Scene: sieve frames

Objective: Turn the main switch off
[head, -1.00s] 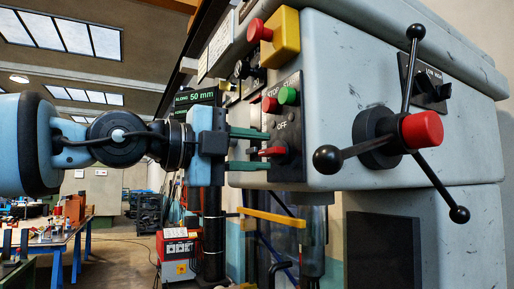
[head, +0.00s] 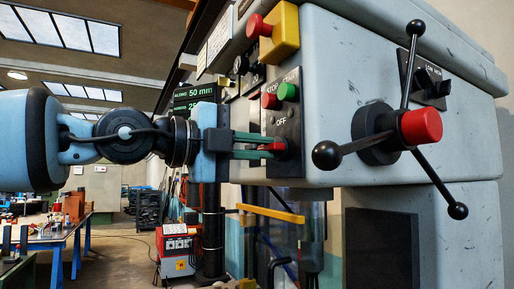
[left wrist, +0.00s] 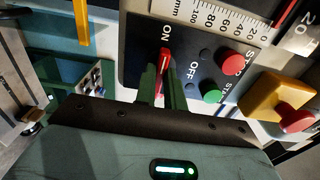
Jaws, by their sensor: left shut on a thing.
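The red main switch handle (head: 275,147) sits on the dark control plate of the grey machine, below the OFF label. In the left wrist view the handle (left wrist: 165,60) points towards the ON label, with OFF off to its right. My left gripper (head: 279,148) reaches in from the left, its green fingers closed on either side of the handle. The fingers (left wrist: 163,78) hide part of the handle in the left wrist view. My right gripper is not in view.
Red (head: 270,101) and green (head: 289,92) buttons sit just above the switch. A yellow box with a red emergency button (head: 258,26) is higher up. A three-armed lever with a red hub (head: 421,127) stands out to the right.

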